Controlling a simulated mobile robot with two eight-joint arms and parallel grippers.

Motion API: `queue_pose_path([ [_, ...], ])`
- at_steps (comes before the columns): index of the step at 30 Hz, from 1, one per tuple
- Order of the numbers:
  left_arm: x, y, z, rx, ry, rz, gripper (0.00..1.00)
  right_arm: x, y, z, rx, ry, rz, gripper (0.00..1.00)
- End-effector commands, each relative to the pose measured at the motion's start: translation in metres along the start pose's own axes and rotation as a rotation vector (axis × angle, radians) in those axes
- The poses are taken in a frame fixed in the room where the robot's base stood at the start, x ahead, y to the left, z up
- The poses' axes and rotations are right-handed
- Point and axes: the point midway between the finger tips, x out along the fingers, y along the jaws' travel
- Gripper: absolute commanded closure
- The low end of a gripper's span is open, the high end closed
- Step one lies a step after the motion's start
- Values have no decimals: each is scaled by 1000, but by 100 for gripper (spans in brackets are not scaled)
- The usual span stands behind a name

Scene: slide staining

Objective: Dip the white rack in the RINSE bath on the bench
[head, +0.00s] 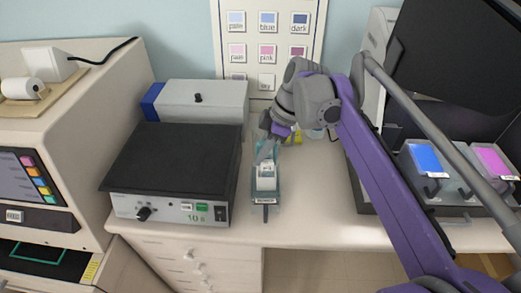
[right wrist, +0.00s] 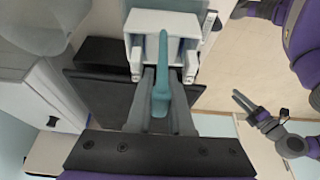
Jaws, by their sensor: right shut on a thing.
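The white rack (head: 266,183) shows within the outline of the teal bath (head: 254,196) near the bench's front edge. The bath's small front label is too small to read surely. My right gripper (head: 267,152) is above the rack, shut on its upright handle. In the right wrist view the fingers (right wrist: 161,98) close around a teal handle, with the white rack (right wrist: 139,53) beyond them. How deep the rack sits in the bath is hidden. My left gripper (right wrist: 252,108) shows small at the right of the right wrist view, apart from the rack; its opening is unclear.
A black-topped device (head: 170,160) with a knob and green display stands close left of the bath. A grey and blue box (head: 200,98) is behind it. At right a dark holder carries a blue bath (head: 425,158) and a pink bath (head: 490,160). Bench right of the bath is clear.

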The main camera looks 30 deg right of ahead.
Motion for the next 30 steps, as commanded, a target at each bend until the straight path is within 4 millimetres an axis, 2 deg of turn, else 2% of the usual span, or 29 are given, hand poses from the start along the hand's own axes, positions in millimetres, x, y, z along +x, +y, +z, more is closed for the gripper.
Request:
queue_pose_path([
  [7,16,0,14,0,-10,0,50,22,0,9,0,0,0,100],
  [30,38,0,30,0,-19,0,50,73,1,30,0,0,0,100],
])
